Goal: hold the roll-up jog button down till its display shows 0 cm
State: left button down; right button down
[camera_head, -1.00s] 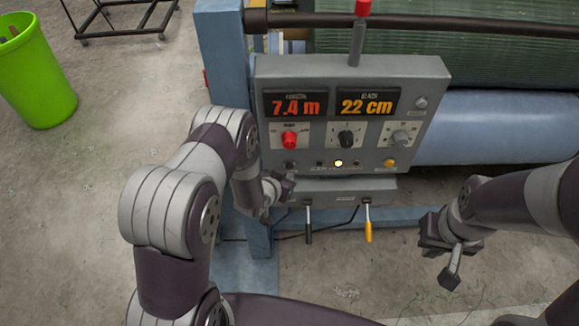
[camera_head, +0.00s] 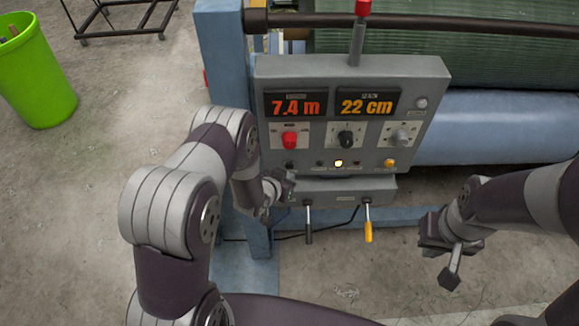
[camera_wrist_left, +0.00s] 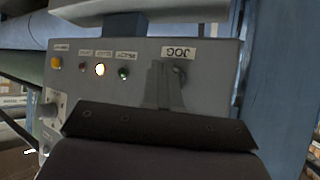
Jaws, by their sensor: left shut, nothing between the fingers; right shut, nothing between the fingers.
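The grey control box (camera_head: 350,72) stands on a blue frame. Its left display (camera_head: 296,104) reads 7.4 m in red and its right display (camera_head: 367,104) reads 22 cm in orange. The dark jog button (camera_wrist_left: 178,86) is under the upside-down JOG label (camera_wrist_left: 176,52) in the left wrist view, partly hidden by my fingers. My left gripper (camera_head: 287,182) is shut and empty just below the box's lower left corner; its fingertips (camera_wrist_left: 161,72) are close to the button. I cannot tell whether they touch it. My right gripper (camera_head: 449,280) is shut and empty, away from the box.
A red knob (camera_head: 290,140), a black knob (camera_head: 346,138), a lit lamp (camera_head: 339,162) and a yellow button (camera_head: 389,163) are on the panel. Two levers (camera_head: 368,230) hang below. A green turf roll (camera_head: 430,55) lies behind. A green bin (camera_head: 40,75) stands far left.

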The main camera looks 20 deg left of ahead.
pick_arm(q)
jog(key=shift+w, duration=0.15)
jog(key=shift+w+a, duration=0.15)
jog(key=shift+w, duration=0.1)
jog(key=shift+w+a+b, duration=0.1)
jog(key=shift+w+b, duration=0.3)
jog(key=shift+w, duration=0.1)
dwell(1.5)
dwell(2.6)
jog(key=shift+s+d, duration=0.25)
jog(key=shift+s, duration=0.65)
jog(key=shift+s+p, duration=0.1)
jog(key=shift+p, duration=0.2)
jog(key=s, duration=0.2)
jog(key=s+d+p, duration=0.1)
jog(key=s, duration=0.1)
jog(key=shift+s+d, duration=0.2)
jog(key=shift+s, duration=0.1)
